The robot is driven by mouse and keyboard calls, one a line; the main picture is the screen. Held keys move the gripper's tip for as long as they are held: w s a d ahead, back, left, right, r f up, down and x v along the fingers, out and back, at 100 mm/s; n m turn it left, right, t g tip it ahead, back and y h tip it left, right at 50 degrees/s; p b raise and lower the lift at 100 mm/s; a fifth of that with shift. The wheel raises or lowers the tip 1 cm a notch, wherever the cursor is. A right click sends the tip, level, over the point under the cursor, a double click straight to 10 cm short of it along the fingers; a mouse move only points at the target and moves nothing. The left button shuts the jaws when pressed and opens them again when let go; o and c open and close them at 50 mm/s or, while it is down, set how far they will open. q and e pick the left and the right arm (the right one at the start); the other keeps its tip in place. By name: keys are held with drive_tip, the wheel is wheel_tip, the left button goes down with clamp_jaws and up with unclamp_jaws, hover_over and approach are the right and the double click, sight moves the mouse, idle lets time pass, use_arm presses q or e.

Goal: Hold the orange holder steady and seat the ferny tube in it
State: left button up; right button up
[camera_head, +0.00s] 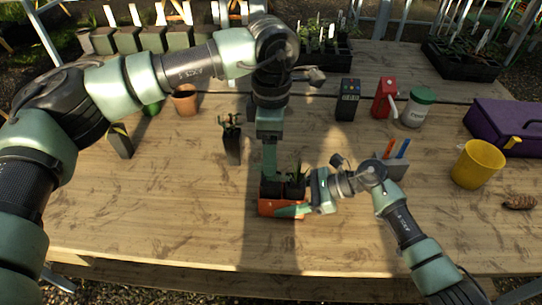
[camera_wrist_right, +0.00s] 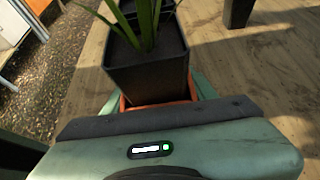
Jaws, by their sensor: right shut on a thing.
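The orange holder (camera_head: 268,209) stands on the table near its front edge, with two dark tubes in it. The right tube (camera_head: 296,187) has long strappy leaves and also shows in the right wrist view (camera_wrist_right: 150,75). The left tube (camera_head: 270,188) is partly covered. Another dark planted tube (camera_head: 232,148) stands on the table to the left. I cannot tell which plant is ferny. My right gripper (camera_head: 290,211) is shut on the orange holder from the right. My left gripper (camera_head: 270,165) points down over or behind the left tube; its grip is hidden.
A grey rack with pens (camera_head: 392,167) stands just behind my right wrist. A yellow cup (camera_head: 477,165), a purple toolbox (camera_head: 505,125), a white jar (camera_head: 417,108) and red and black boxes are to the right. A terracotta pot (camera_head: 185,101) is at left. The front-left table is clear.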

drive_tip(key=shift+f, duration=0.1)
idle(0.3)
drive_tip(key=o, duration=1.1)
drive_tip(key=shift+c, duration=0.2)
drive_tip(key=v, duration=1.2)
drive_tip(key=shift+d, duration=0.1)
